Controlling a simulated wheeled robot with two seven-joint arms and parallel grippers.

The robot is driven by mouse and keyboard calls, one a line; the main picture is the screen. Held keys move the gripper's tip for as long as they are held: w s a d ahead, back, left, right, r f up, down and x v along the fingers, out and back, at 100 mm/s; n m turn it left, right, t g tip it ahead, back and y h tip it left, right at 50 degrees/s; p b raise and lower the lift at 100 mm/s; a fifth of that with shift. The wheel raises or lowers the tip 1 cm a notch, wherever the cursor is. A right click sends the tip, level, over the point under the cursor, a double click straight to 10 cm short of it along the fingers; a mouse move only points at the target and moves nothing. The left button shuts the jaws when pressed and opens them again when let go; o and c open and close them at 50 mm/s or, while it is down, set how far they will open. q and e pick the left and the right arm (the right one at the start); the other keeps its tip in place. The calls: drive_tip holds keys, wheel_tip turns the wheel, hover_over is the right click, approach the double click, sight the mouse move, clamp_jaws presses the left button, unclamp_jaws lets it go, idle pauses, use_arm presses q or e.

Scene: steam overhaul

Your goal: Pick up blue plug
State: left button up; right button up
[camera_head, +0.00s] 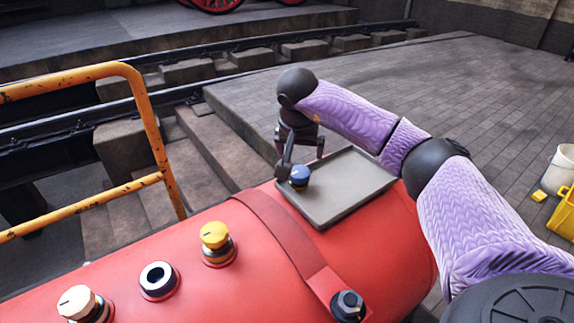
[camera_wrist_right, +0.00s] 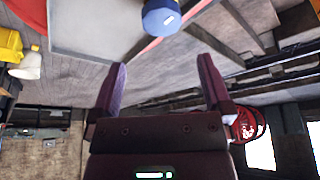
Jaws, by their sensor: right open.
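The blue plug (camera_head: 299,177) stands at the left part of a grey tray (camera_head: 345,195) on top of a red boiler (camera_head: 390,245). My right gripper (camera_head: 303,158) is open and empty, just behind and above the plug, with one finger overlapping the plug's left side in the head view. In the right wrist view the blue plug (camera_wrist_right: 160,18) is at the top edge, partly cut off. It lies beyond the two spread fingertips of my right gripper (camera_wrist_right: 163,66), roughly centred between them. I cannot tell whether a finger touches it. My left gripper is not in view.
A yellow plug (camera_head: 214,236), a cream plug (camera_head: 78,303), a dark plug (camera_head: 347,305) and an empty white-rimmed socket (camera_head: 158,280) line the boiler. A yellow railing (camera_head: 150,120) rises at left. Buckets (camera_head: 562,168) stand at right. The rest of the tray is clear.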

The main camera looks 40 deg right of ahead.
sight(299, 171)
drive_tip(key=b+x, duration=0.2)
drive_tip(key=x, duration=0.1)
drive_tip(key=b+x, duration=0.2)
drive_tip(key=x, duration=0.1)
drive_tip(key=b+x, duration=0.2)
drive_tip(key=x, duration=0.2)
drive_tip(key=shift+s+a+f+b, duration=0.15)
drive_tip(key=shift+a+b, duration=0.2)
drive_tip(key=shift+a, duration=0.1)
drive_tip(key=shift+r, duration=0.25)
drive_tip(key=shift+c, duration=0.5)
drive_tip(key=c, duration=1.2)
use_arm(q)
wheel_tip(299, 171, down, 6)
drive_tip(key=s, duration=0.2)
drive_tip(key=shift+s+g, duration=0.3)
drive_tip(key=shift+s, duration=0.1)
